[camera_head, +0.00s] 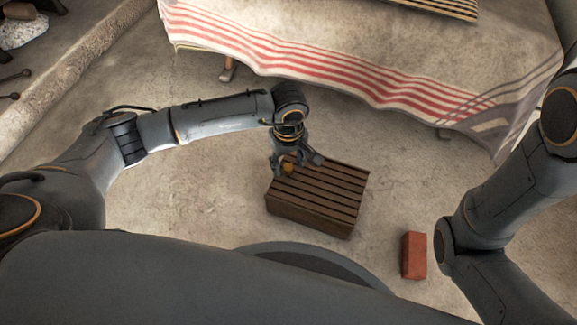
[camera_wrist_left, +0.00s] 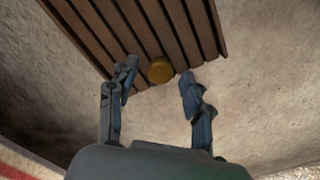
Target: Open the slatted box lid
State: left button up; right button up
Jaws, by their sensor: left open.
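The slatted box (camera_head: 318,198) stands on the floor with its brown slatted lid lying flat and closed on top. A round yellow-brown knob (camera_head: 287,168) sits on the lid near its left edge. In the left wrist view the slatted lid (camera_wrist_left: 160,30) fills the upper middle, and the knob (camera_wrist_left: 160,70) lies between and just beyond the fingertips. My left gripper (camera_head: 296,163) is over the lid's left end, open, with its fingers on either side of the knob; it also shows in the left wrist view (camera_wrist_left: 158,82). I cannot tell whether a finger touches the lid. My right gripper is out of view.
A red brick (camera_head: 414,255) stands on the floor to the right of the box, near my right arm. A table with a red-striped cloth (camera_head: 320,55) is behind the box. Bare floor lies around the box.

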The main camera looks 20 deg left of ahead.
pick_arm(q)
jog(key=shift+f, duration=0.15)
grip_shut()
jog(key=w+a+p, duration=0.1)
jog(key=a, duration=1.5)
jog(key=shift+a+p, duration=0.25)
jog(key=shift+p, duration=0.15)
jog(key=shift+w, duration=0.1)
grip_release()
